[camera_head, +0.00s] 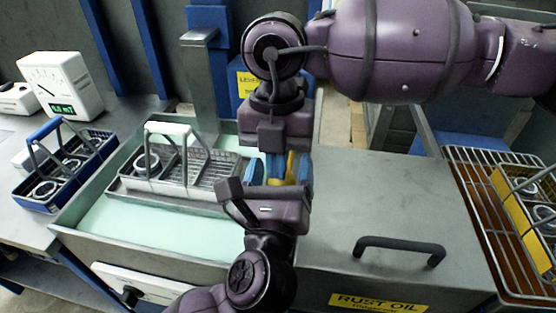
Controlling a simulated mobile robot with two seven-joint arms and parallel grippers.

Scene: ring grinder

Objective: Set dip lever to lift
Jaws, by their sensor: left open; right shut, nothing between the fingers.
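A black knob (131,295) on a white panel (165,285) shows at the front of the tank, low in the view. It may be the dip lever; its setting cannot be read. My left gripper (280,172) points away from me over the tank's right edge, its blue fingers spread apart. My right gripper (275,166) reaches down from the upper right, shut and empty, its fingertips overlapping the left gripper's in the picture. A yellow piece (292,167) shows among the fingers; I cannot tell what it belongs to. Both grippers are away from the knob.
The tank (95,218) holds pale green liquid and a wire basket with a white handle (168,129). A blue basket (42,207) and a meter (62,85) stand left. A lidded rust oil box with a black handle (400,246) and a wire rack (470,180) are right.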

